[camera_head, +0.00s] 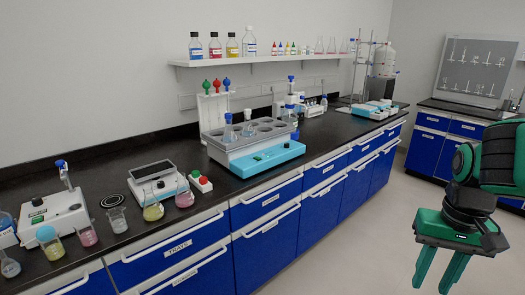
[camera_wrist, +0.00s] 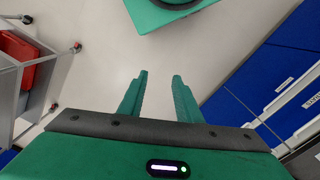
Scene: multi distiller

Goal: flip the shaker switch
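A white device with a teal front panel (camera_head: 268,158) and a grey top with several round wells stands on the bench in the head view; it looks like the shaker. Flasks stand in some wells. Small marks show on its teal front, but I cannot tell the switch or its position. My gripper (camera_head: 438,280) hangs at the right of the head view, over the floor and well away from the bench. It points down, with its two teal fingers apart. In the wrist view my gripper (camera_wrist: 159,78) is open and empty, with floor between the fingers.
The black bench (camera_head: 230,184) has blue drawers below. A metal cart (camera_wrist: 20,75) shows in the wrist view. The floor before the drawers (camera_head: 360,230) is clear.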

